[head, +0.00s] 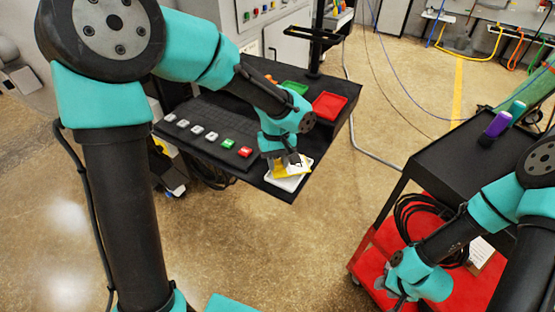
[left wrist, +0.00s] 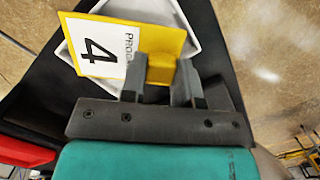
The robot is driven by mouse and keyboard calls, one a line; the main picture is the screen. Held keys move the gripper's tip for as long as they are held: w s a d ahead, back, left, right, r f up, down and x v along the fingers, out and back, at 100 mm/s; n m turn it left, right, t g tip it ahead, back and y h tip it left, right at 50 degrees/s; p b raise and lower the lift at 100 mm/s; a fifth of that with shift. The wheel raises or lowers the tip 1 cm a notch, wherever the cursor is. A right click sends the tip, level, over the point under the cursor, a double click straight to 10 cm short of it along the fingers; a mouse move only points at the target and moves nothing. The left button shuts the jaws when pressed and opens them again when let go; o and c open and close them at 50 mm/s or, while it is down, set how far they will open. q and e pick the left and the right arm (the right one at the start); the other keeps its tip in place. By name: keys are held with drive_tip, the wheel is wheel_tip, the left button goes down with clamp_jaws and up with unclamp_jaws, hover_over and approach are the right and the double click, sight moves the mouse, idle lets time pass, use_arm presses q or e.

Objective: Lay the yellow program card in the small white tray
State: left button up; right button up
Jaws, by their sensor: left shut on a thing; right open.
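The yellow program card (left wrist: 165,38) has a white label with a black 4. My left gripper (left wrist: 160,80) is shut on a yellow tab at the card's near edge. The card (head: 303,168) also shows in the head view under that gripper (head: 292,163). The small white tray (left wrist: 190,12) lies behind the card, which covers much of it; in the head view the tray (head: 286,184) sits at the shelf's front corner. The card is over the tray and juts past its left rim in the wrist view. I cannot tell whether they touch. My right gripper (head: 395,296) is at the lower right, empty, above the red cart.
The black shelf (head: 250,180) also holds a row of white, green and red keys, a green tray (head: 294,87) and a red tray (head: 330,106). A black-topped red cart (head: 455,155) with a purple bottle (head: 497,124) stands at right.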

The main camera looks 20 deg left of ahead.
use_arm(q)
drive_tip(key=shift+f, duration=0.25)
drive_tip(key=o, duration=0.9)
wheel_tip(320, 180, up, 13)
drive_tip(key=w, duration=0.1)
drive_tip(key=shift+a, duration=0.4)
